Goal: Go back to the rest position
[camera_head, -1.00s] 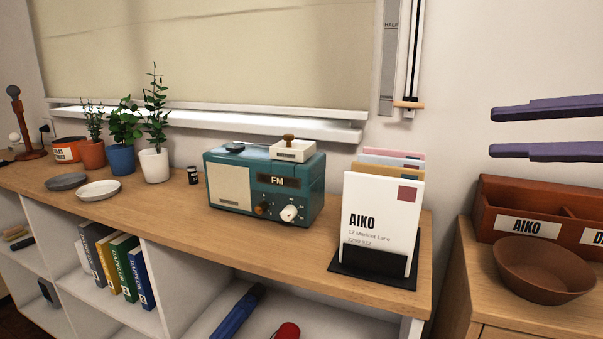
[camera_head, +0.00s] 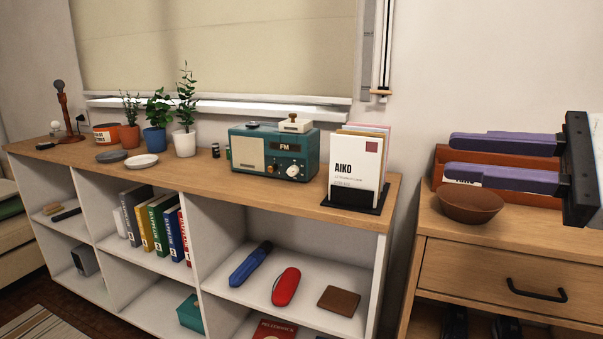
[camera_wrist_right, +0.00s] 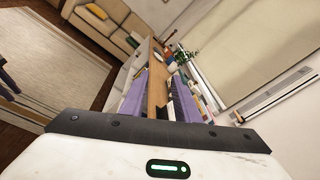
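My right gripper (camera_head: 503,163) comes in from the right edge of the head view. Its two purple fingers are spread apart, with nothing between them. They are in front of the wooden sorter box and above the brown bowl on the right cabinet. In the right wrist view the two purple fingers (camera_wrist_right: 159,95) also stand apart, with the shelf top seen between them. My left gripper is not in the head view.
The shelf top (camera_head: 270,196) bears a card holder with AIKO cards (camera_head: 356,165), a teal radio (camera_head: 290,148) and potted plants (camera_head: 184,143). The right cabinet (camera_head: 480,260) bears a brown bowl (camera_head: 468,205) and a wooden sorter box (camera_head: 437,165). Floor shows at lower left.

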